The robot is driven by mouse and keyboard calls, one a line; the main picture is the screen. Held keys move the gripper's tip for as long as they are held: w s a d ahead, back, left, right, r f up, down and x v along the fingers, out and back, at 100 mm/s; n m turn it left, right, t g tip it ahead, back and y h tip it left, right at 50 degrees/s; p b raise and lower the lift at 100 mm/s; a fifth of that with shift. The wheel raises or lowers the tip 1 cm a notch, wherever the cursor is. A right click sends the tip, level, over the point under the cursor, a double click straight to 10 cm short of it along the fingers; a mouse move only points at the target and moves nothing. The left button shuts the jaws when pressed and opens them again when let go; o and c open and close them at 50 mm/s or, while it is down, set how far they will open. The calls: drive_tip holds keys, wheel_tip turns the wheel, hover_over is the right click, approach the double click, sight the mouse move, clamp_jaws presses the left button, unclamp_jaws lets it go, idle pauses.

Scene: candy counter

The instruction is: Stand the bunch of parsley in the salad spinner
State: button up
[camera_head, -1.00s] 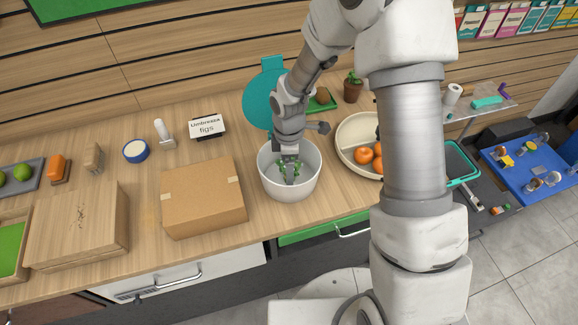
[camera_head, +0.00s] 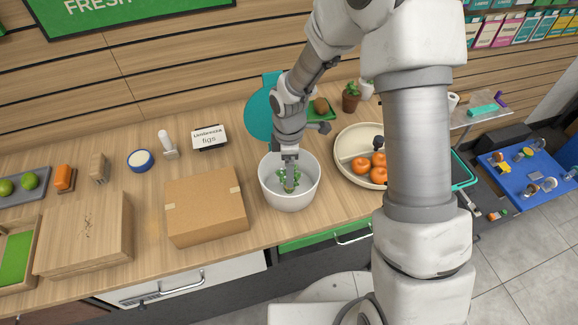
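The salad spinner is a white round bowl (camera_head: 270,196) on the counter, with its teal lid (camera_head: 258,115) raised behind it. The bunch of parsley (camera_head: 289,184) is a small green tuft inside the bowl, looking roughly upright. My gripper (camera_head: 290,168) points down into the bowl from above, at the upper part of the parsley. Its fingers are too small and too close to the leaves to tell whether they are open, or touching the parsley. The arm comes in from the upper right.
A cardboard box (camera_head: 205,205) stands close left of the bowl. A round cream tray (camera_head: 346,150) with oranges (camera_head: 377,160) is at the right. A figs sign (camera_head: 209,138), a white-handled tool (camera_head: 168,145) and a blue-rimmed dish (camera_head: 140,160) stand behind the box. A wooden box (camera_head: 85,235) is farther left.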

drive_tip(key=shift+o, duration=0.8)
wheel_tip(320, 180, up, 17)
drive_tip(key=s+d+r+m+t, duration=0.2)
drive_tip(key=s+d+r+m, duration=0.4)
drive_tip(key=s+m, duration=0.3)
drive_tip(key=s+d+r+m+t, duration=0.3)
drive_tip(key=s+d+r+m, duration=0.3)
drive_tip(key=s+m, duration=0.3)
drive_tip(key=shift+s+d+r+t, duration=0.25)
drive_tip(key=shift+s+r+t, duration=0.1)
drive_tip(key=shift+r, duration=0.1)
drive_tip(key=shift+c, duration=0.2)
